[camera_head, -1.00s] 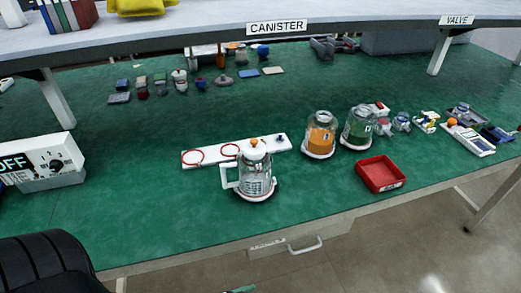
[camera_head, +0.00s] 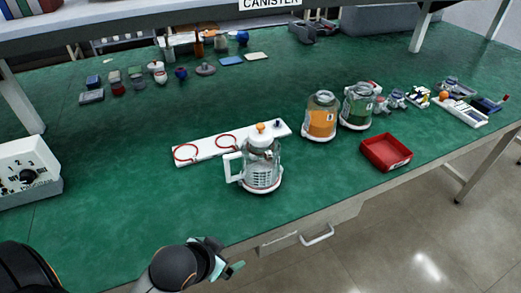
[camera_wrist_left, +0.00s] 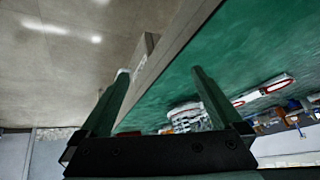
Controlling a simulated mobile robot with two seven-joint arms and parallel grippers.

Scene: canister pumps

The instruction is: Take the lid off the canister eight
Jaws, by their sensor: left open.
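My right gripper is not in view.
A white strip with red rings (camera_head: 205,150) lies behind the canister. An orange-filled canister (camera_head: 320,118) and a green-filled canister (camera_head: 357,108) stand to its right, above a red tray (camera_head: 387,151). A dial box (camera_head: 28,172) stands at left. The bench between is clear.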

